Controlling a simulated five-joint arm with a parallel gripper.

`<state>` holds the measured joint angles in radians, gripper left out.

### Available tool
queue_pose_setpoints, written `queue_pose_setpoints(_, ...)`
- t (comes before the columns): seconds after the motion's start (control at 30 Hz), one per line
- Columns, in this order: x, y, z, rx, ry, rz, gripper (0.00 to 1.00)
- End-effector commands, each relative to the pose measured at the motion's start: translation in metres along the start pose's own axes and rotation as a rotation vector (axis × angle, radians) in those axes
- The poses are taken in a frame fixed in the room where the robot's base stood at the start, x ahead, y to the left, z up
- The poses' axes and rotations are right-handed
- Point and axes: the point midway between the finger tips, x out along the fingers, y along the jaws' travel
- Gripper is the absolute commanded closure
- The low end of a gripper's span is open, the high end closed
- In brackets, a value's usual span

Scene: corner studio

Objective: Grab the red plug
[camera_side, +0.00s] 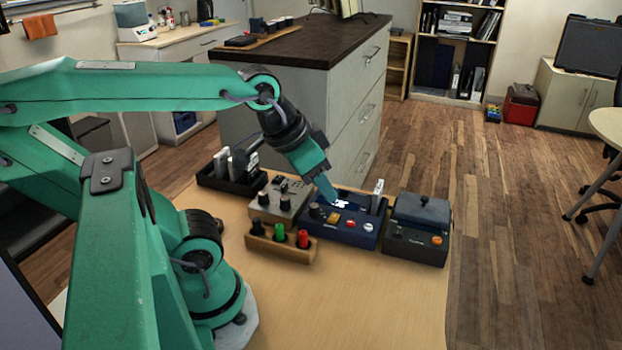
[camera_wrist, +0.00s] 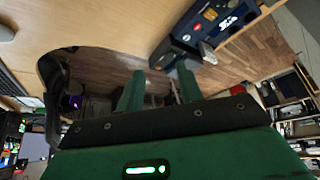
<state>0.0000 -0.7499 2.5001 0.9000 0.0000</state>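The red plug (camera_side: 303,239) stands at the right end of a small wooden holder (camera_side: 272,248), beside a green plug (camera_side: 279,230) and a black plug (camera_side: 257,227), in the side view. My gripper (camera_side: 327,188) points down over the blue control box (camera_side: 347,236), behind and to the right of the red plug, apart from it. In the wrist view my gripper's two fingers (camera_wrist: 161,88) are spread with a gap and nothing between them. I cannot make out the red plug in the wrist view.
A grey knob box (camera_side: 272,205) and a black tray (camera_side: 228,180) stand left of the blue box. A dark box with a lid (camera_side: 418,228) stands on its right. The wooden table (camera_side: 350,290) is clear in front.

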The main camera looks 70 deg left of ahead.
Motion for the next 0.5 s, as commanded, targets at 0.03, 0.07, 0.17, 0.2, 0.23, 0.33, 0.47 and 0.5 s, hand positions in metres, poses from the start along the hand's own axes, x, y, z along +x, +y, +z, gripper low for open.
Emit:
queue_pose_setpoints(0.03, 0.0000, 0.0000, 0.0000, 0.000, 0.000, 0.000, 0.64)
queue_pose_setpoints(0.07, 0.0000, 0.0000, 0.0000, 0.000, 0.000, 0.000, 0.58)
queue_pose_setpoints(0.17, 0.0000, 0.0000, 0.0000, 0.000, 0.000, 0.000, 0.56)
queue_pose_setpoints(0.2, 0.0000, 0.0000, 0.0000, 0.000, 0.000, 0.000, 0.56)
queue_pose_setpoints(0.23, 0.0000, 0.0000, 0.0000, 0.000, 0.000, 0.000, 0.56)
queue_pose_setpoints(0.33, 0.0000, -0.0001, -0.0001, 0.000, 0.000, 0.000, 0.56)
queue_pose_setpoints(0.47, 0.0019, -0.0016, -0.0001, -0.008, -0.008, -0.003, 0.56)
queue_pose_setpoints(0.5, 0.0034, -0.0027, -0.0001, -0.014, -0.014, -0.006, 0.56)
